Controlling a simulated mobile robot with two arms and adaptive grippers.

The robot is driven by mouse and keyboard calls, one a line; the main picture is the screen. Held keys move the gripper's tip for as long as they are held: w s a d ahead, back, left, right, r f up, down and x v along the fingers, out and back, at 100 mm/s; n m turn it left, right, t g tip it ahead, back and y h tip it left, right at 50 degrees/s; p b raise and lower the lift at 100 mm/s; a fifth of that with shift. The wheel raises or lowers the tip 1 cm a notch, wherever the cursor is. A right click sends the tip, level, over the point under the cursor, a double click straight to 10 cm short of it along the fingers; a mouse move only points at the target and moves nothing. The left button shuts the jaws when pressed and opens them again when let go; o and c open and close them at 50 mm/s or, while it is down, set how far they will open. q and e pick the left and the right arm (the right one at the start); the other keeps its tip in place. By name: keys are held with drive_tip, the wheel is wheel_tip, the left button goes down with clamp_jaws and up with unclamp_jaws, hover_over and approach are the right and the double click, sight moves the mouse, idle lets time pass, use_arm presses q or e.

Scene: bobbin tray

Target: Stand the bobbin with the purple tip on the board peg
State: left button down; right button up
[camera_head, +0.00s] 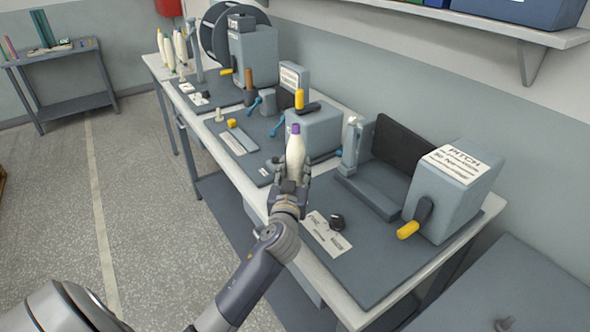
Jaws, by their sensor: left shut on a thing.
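The bobbin with the purple tip (295,152) is cream-white and stands nearly upright in my left gripper, purple end up. My left gripper (291,174) is shut on its lower part, in front of the bench's middle section. The bobbin's bottom end is hidden by the fingers. A small pale upright piece (219,115) stands on the dark board (250,155) to the left; I cannot tell if it is the board peg. My right gripper is not in view.
Several other bobbins (168,53) stand at the bench's far left end. A black knob (337,221) and a label plate (328,236) lie right of my gripper. A shelf (480,30) overhangs top right.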

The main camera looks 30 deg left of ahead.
use_arm(q)
drive_tip(key=c, duration=0.9)
unclamp_jaws()
drive_tip(key=shift+f, duration=0.1)
drive_tip(key=v, duration=1.2)
